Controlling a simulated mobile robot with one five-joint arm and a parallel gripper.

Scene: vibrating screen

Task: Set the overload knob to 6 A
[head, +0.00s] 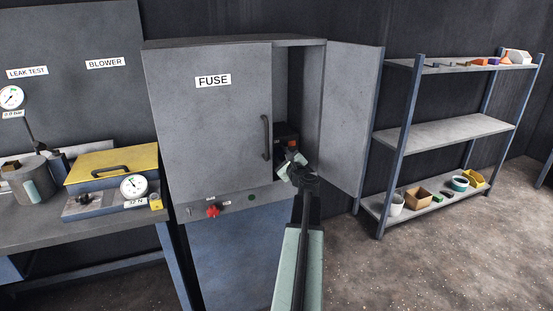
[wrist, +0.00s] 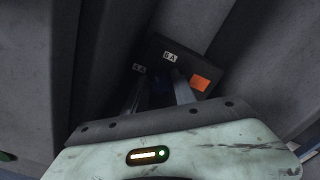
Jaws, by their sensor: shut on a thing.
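The overload unit is a dark box (head: 287,134) inside the open right part of the fuse cabinet; it also shows in the wrist view (wrist: 192,64). Its face carries a small "4 A" label (wrist: 138,68), a label that looks like "6 A" (wrist: 170,57), and an orange square (wrist: 201,83). My gripper (head: 290,158) reaches into the cabinet at the box. In the wrist view its two fingers (wrist: 159,84) are shut on the dark knob (wrist: 155,74), mostly hidden between them. I cannot tell which label the knob points at.
The fuse cabinet (head: 205,125) has its left door closed and its right door (head: 348,115) swung open to the right. A red knob (head: 213,211) sits on the ledge below. A bench with gauges stands left, a shelf rack (head: 440,132) right.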

